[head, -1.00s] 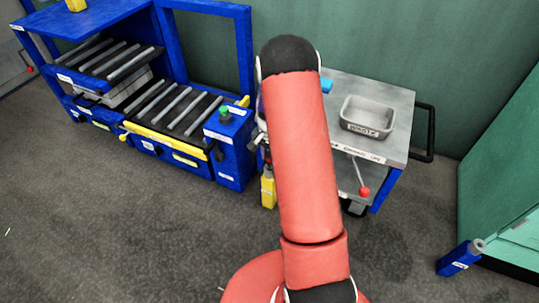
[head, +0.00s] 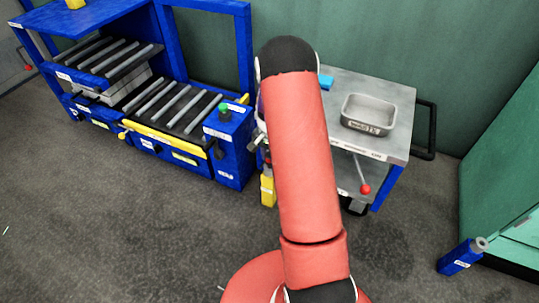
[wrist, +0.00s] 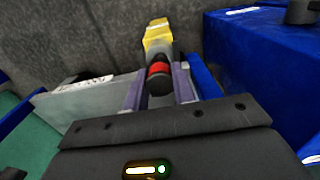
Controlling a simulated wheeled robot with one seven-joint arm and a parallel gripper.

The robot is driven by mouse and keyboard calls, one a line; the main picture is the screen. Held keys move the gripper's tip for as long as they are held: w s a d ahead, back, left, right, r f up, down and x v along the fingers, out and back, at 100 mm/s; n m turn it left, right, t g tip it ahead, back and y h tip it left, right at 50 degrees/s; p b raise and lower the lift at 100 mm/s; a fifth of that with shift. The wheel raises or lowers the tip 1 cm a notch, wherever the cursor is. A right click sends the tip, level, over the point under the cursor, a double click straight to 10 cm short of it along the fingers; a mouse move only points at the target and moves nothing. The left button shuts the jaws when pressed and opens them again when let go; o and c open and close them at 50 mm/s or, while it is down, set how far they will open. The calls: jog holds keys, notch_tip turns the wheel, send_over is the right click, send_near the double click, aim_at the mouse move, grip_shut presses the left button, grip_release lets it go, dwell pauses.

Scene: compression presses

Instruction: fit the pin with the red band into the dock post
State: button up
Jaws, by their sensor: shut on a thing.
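The pin with the red band (wrist: 158,69) is between the two fingers of my gripper (wrist: 158,92), which is shut on it. Its dark end faces the wrist camera. Directly beyond the pin in the wrist view is a yellow post (wrist: 157,37), lined up with it. I cannot tell whether the pin's far end is in the post or only above it. In the head view the yellow post (head: 267,191) stands on the floor beside the cart, with a small red spot above it. My arm hides most of the gripper there. No label confirms it as the dock post.
A grey-topped cart (head: 398,104) with a metal tray (head: 368,115) stands right of the yellow post. A blue press frame with rollers and a blue box (head: 229,150) is close on the left. Another blue post (head: 458,259) stands at the right. The front floor is open.

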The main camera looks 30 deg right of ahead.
jog(key=shift+f+b, duration=0.8)
jog(key=shift+f, duration=0.4)
jog(key=o, duration=1.1)
jog(key=shift+r, duration=0.15)
notch_tip(320, 180, up, 8)
jog(key=shift+f+p, duration=0.2)
jog(key=shift+p, duration=0.25)
